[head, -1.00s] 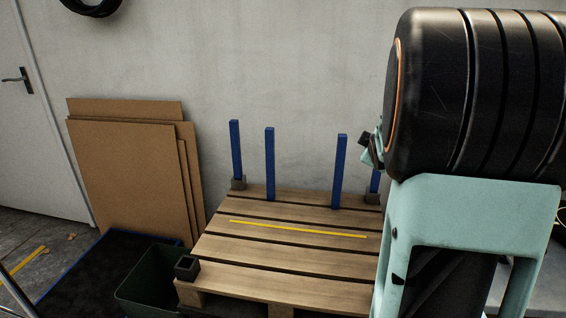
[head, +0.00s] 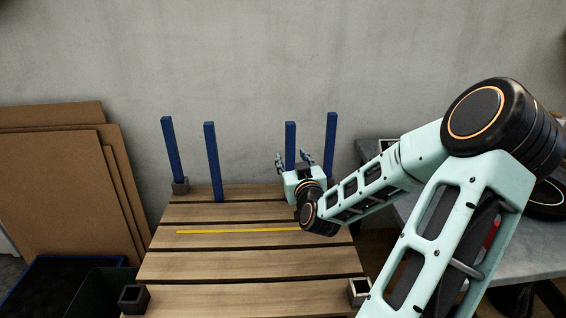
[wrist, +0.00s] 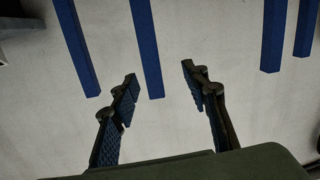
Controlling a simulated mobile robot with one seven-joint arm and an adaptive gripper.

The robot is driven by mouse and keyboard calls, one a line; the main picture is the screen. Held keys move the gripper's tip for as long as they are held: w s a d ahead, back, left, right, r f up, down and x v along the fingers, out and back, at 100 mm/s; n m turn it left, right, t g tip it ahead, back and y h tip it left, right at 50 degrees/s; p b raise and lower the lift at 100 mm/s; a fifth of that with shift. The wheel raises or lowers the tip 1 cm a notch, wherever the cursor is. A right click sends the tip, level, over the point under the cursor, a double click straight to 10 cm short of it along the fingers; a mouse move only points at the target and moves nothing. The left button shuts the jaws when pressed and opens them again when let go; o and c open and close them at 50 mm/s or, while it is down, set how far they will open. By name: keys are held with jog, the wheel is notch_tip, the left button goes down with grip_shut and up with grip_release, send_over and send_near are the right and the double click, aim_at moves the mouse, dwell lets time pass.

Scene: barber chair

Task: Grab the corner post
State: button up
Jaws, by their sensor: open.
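Several blue posts stand at the back of the wooden pallet (head: 250,268). The left corner post (head: 172,150) and right corner post (head: 330,145) stand at the back corners. Two inner posts, one left (head: 213,160) and one right (head: 290,140), stand between them. My gripper (head: 294,158) is open and empty, with its fingers on either side of the right inner post in the head view; depth is unclear. In the wrist view, my open fingers (wrist: 160,76) have one post (wrist: 147,45) showing between them, a second post (wrist: 76,45) at left and two more at right.
Empty dark sockets sit at the pallet's front left (head: 134,298) and front right (head: 360,292). A yellow strip (head: 235,231) lies across the slats. Cardboard sheets (head: 60,190) lean at left, a grey table (head: 480,250) stands at right, and a wall is close behind the posts.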

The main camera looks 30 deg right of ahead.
aim_at(291, 135)
jog(key=shift+m+t+h, duration=0.3)
jog(key=shift+m+h, duration=0.1)
jog(key=shift+m, duration=0.4)
jog(key=w+d+r+b, duration=0.1)
jog(key=w+d, duration=0.1)
jog(key=w, duration=0.1)
jog(key=w+d+b, duration=0.1)
jog(key=w+d, duration=0.1)
jog(key=w, duration=0.1)
jog(key=w+d+r+b, duration=0.1)
jog(key=w+d, duration=0.1)
jog(key=w, duration=0.1)
jog(key=shift+w+r, duration=0.1)
jog(key=shift+r, duration=0.25)
grip_shut()
